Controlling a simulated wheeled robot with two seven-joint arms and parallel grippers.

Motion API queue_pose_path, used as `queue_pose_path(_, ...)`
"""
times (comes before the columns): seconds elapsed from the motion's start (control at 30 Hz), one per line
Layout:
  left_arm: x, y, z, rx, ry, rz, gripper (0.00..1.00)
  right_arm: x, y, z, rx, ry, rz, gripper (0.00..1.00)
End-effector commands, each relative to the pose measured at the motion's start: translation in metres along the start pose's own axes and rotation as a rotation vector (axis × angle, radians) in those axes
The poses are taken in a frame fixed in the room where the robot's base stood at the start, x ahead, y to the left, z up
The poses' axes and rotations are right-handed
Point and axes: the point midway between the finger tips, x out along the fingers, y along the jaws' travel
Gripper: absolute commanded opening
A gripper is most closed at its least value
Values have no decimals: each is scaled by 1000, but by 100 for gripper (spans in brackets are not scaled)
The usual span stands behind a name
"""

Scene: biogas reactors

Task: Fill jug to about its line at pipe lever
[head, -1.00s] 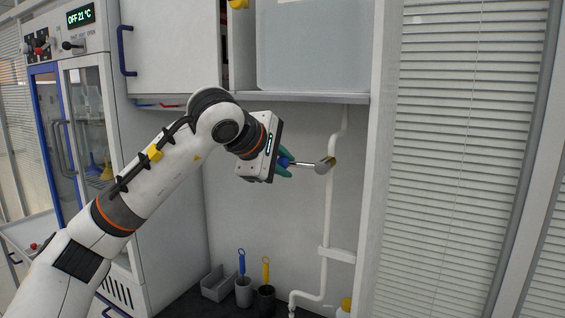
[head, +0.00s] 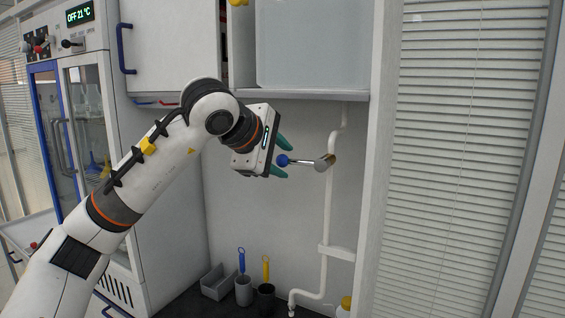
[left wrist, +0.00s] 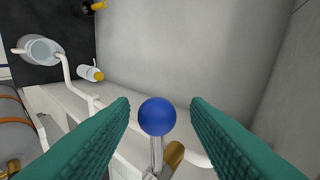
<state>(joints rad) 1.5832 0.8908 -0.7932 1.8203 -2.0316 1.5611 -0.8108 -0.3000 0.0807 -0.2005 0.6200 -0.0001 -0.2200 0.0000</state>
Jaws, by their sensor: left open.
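The pipe lever (head: 306,162) is a silver rod with a blue ball knob (head: 282,160), pointing left from a brass valve on the white pipe (head: 329,215). My left gripper (head: 281,157) is open, its green fingers spread either side of the knob. In the left wrist view the blue knob (left wrist: 157,116) stands between the fingers with gaps on both sides. A clear, round vessel that looks like the jug (left wrist: 40,52) sits by the pipe's lower end; its line and fill level cannot be made out. My right gripper is not in view.
A bottle with a yellow cap (left wrist: 90,73) stands by the pipe. Grey cups with blue and yellow brushes (head: 244,290) and a grey tray (head: 219,283) stand on the dark counter. A cabinet (head: 170,50) and shelf hang above. A white upright panel (head: 382,150) is close on the right.

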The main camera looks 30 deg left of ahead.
Motion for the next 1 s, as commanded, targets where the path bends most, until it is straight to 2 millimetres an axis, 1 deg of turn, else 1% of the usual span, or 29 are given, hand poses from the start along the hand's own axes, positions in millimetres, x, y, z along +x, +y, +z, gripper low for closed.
queue_pose_path(0.03, -8, 2, 0, 0, 2, -6, 43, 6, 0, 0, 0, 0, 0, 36)
queue_pose_path(0.1, -22, 2, 0, 1, 1, -7, 43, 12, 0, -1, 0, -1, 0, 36)
queue_pose_path(0.3, -66, 2, 0, 2, 1, -5, 43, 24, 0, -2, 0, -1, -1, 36)
queue_pose_path(0.4, -84, 2, 0, 2, 1, -5, 43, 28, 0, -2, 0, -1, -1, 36)
queue_pose_path(0.5, -97, 1, 0, 1, 1, -3, 43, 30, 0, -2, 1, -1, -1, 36)
queue_pose_path(0.7, -107, 1, 0, 1, 0, 0, 43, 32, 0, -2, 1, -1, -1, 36)
queue_pose_path(1.0, -107, 1, 0, 1, 0, 0, 43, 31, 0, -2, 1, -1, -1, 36)
